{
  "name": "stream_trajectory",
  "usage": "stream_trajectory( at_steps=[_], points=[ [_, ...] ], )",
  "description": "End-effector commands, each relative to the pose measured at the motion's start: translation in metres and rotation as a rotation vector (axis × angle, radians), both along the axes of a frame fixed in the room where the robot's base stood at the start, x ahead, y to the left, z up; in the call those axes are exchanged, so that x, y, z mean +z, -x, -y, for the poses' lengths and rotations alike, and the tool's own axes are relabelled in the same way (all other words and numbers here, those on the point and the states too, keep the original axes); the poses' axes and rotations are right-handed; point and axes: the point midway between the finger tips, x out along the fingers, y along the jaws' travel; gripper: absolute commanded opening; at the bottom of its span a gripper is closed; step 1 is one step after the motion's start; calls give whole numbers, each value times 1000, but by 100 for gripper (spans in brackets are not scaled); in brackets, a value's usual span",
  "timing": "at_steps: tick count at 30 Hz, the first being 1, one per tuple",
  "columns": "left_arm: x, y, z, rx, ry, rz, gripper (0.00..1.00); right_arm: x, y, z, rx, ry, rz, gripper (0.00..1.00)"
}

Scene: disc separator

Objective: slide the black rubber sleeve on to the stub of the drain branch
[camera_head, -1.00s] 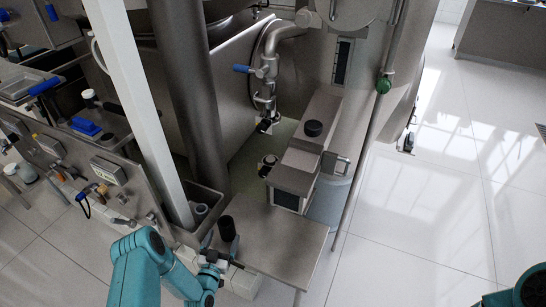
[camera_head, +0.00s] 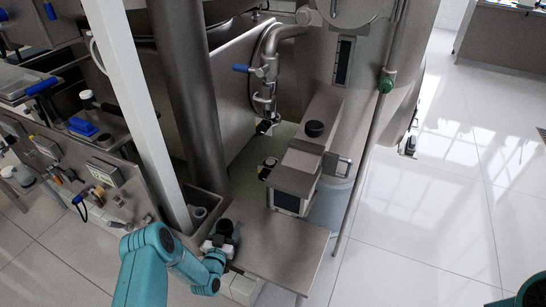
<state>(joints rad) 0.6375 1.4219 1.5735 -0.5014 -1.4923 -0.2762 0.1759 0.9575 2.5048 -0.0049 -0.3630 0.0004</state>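The black rubber sleeve, a short dark upright cylinder (camera_head: 225,228), is at the left end of the steel shelf (camera_head: 285,245). My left gripper (camera_head: 221,241) is right at the sleeve, low on its near side. Its fingers are small and dark against the sleeve, so I cannot tell whether they grip it. The drain branch (camera_head: 266,72) is a steel pipe with a blue-handled valve, running down beside the tank. Its lower end (camera_head: 265,125) has a dark opening or fitting, too small to make out. My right gripper is outside the view; only a bit of that arm shows at bottom right.
A steel box with a black knob (camera_head: 314,129) stands behind the shelf. A small dark-topped part (camera_head: 267,164) sits left of it. A white post (camera_head: 135,95) and a thick grey column (camera_head: 188,90) rise left of the shelf.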

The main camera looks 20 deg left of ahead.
Motion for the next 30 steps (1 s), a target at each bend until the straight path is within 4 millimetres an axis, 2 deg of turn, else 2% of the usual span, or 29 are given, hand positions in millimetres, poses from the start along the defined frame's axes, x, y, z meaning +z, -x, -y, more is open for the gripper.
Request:
stream_trajectory(
  at_steps=[1,3,4,11,30],
  points=[
    [0,0,0,0,0,0,33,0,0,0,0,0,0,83],
    [0,0,0,0,0,0,10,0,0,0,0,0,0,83],
    [0,0,0,0,0,0,1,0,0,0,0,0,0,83],
    [5,0,0,0,0,1,1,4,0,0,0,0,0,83],
    [36,-1,-1,0,-2,8,0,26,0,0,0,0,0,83]
  ],
)
